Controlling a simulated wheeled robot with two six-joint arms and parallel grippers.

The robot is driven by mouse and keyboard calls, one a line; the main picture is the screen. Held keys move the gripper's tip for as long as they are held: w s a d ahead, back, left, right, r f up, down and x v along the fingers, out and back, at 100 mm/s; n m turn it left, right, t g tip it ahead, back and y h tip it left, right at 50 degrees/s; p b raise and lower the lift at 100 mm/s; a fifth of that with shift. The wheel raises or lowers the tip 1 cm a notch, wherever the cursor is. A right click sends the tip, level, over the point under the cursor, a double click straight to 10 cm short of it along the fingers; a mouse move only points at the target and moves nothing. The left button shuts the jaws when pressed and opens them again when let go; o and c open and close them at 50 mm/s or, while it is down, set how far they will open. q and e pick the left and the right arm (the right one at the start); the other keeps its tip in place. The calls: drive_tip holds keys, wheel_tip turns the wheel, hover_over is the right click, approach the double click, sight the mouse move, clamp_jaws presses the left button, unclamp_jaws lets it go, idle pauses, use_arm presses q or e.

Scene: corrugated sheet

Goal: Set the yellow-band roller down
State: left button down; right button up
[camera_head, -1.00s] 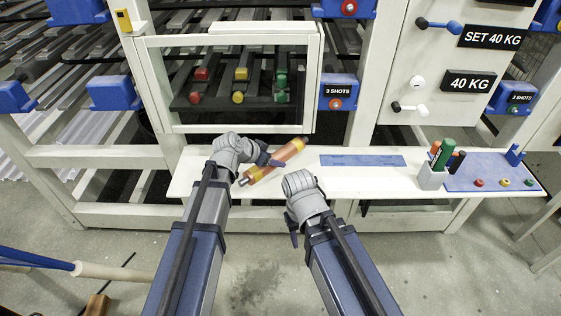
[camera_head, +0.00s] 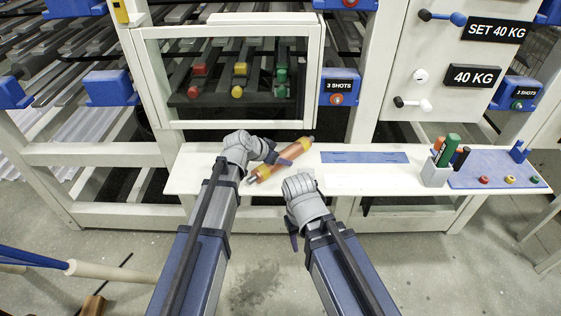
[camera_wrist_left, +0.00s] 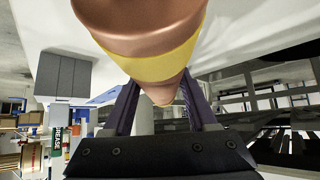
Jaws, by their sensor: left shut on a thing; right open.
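The yellow-band roller (camera_head: 293,152) is an orange-brown cylinder with yellow bands near its ends and thin grey end pins. It lies slantwise over the white shelf, its far end to the right. My left gripper (camera_head: 276,158) is shut on it near the middle. In the left wrist view the roller (camera_wrist_left: 140,40) fills the top centre, between the dark fingers (camera_wrist_left: 158,108) of my left gripper. I cannot tell whether the roller touches the shelf. My right gripper (camera_head: 293,238) is open and empty, pointing down in front of the shelf edge.
The white shelf (camera_head: 375,182) has a flat blue strip (camera_head: 364,157) to the roller's right.

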use_arm(q)
drive_tip(key=shift+r, duration=0.1)
drive_tip(key=shift+f+b, duration=0.25)
drive_tip(key=shift+b, duration=0.05)
drive_tip(key=shift+c, duration=1)
unclamp_jaws()
drive_tip(key=shift+s+a+r+p, duration=0.3)
drive_tip(key=shift+r+p, duration=0.25)
drive_tip(key=shift+p, duration=0.05)
drive_tip(key=p+v, duration=0.4)
drive_tip(key=v, duration=0.2)
drive_tip(key=shift+s+a, duration=0.1)
drive_tip(key=shift+a, duration=0.1)
drive_tip(key=shift+s+a+r, duration=0.1)
drive_tip(key=shift+a, duration=0.05)
